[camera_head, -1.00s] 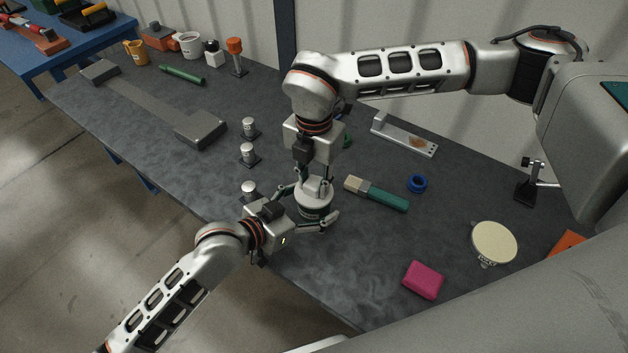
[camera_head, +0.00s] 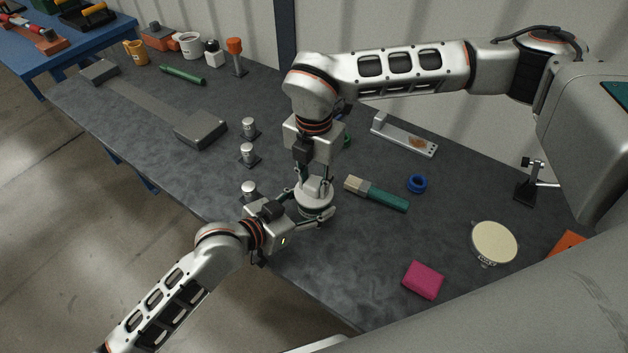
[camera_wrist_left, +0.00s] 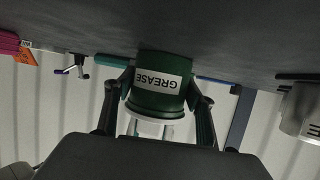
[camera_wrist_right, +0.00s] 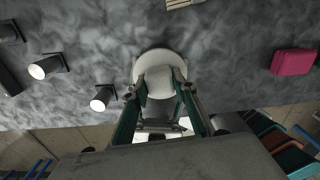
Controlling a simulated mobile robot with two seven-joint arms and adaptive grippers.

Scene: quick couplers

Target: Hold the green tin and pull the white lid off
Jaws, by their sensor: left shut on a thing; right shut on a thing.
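The green tin (camera_wrist_left: 160,82) with its "GREASE" label stands on the table in the left wrist view. My left gripper (camera_wrist_left: 162,92) is shut on the tin, one finger on each side; it also shows from the left in the head view (camera_head: 312,215). The white lid (camera_head: 312,203) sits on top of the tin, with a raised grip in its middle. My right gripper (camera_head: 313,182) comes from above and is shut on that grip. The lid also shows in the right wrist view (camera_wrist_right: 150,62). Whether the lid has parted from the tin cannot be told.
Several small grey cylinders on dark bases, one of them the nearest cylinder (camera_head: 249,189), stand left of the tin. A brush (camera_head: 385,198), a blue ring (camera_head: 417,183) and a pink block (camera_head: 423,280) lie to the right. The table front between tin and pink block is clear.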

